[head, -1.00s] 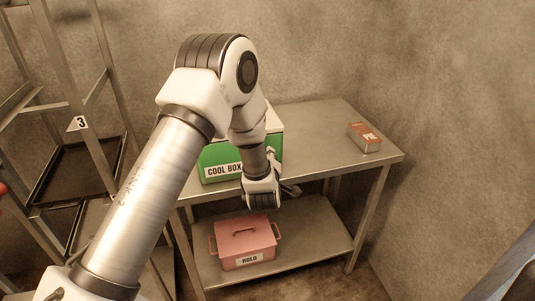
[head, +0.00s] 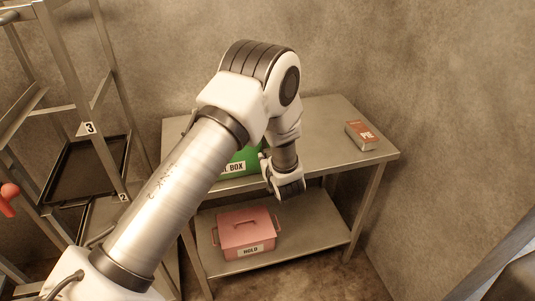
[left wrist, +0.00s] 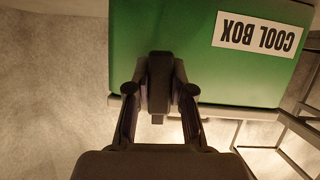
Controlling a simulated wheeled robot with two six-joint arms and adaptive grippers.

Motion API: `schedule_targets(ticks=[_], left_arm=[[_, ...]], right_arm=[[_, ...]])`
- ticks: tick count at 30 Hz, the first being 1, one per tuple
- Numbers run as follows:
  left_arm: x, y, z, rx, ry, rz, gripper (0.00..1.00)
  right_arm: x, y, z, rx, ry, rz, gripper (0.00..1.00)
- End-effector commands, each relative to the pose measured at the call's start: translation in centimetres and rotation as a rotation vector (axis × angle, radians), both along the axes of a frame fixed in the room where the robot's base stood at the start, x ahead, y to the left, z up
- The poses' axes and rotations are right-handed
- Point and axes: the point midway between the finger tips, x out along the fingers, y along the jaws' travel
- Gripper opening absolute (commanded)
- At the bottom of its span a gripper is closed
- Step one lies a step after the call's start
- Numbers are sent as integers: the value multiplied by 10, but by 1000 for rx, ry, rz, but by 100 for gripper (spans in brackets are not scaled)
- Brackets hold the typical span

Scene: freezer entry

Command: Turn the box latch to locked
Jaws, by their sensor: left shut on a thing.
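The green cool box (head: 243,160) stands on the metal table, mostly hidden behind my left arm in the head view. Its green face and upside-down COOL BOX label fill the top of the left wrist view (left wrist: 205,75). The dark latch (left wrist: 160,72) sits at the face's edge, upright in that picture. My left gripper (left wrist: 160,92) has one finger on each side of the latch and is shut on it. In the head view the fingers are hidden behind my wrist. My right gripper is not in view.
The metal table (head: 330,142) has bare room right of the box, with a small PIE box (head: 362,136) near its right end. A rack (head: 100,90) with a dark tray (head: 88,170) stands at left.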

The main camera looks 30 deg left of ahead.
Motion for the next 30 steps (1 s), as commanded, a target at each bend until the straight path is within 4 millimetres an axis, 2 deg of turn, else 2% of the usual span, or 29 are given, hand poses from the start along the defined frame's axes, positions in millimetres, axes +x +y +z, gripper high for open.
schedule_targets(ticks=[6,21,22,24,30], left_arm=[[1,0,2,46,49,-1,0],[1,0,2,61,63,0,0],[1,0,2,60,62,-1,29],[1,0,2,60,62,-1,48],[1,0,1,58,64,0,48]], right_arm=[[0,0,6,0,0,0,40],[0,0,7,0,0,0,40],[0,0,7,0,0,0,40],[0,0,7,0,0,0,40],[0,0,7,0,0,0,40]])
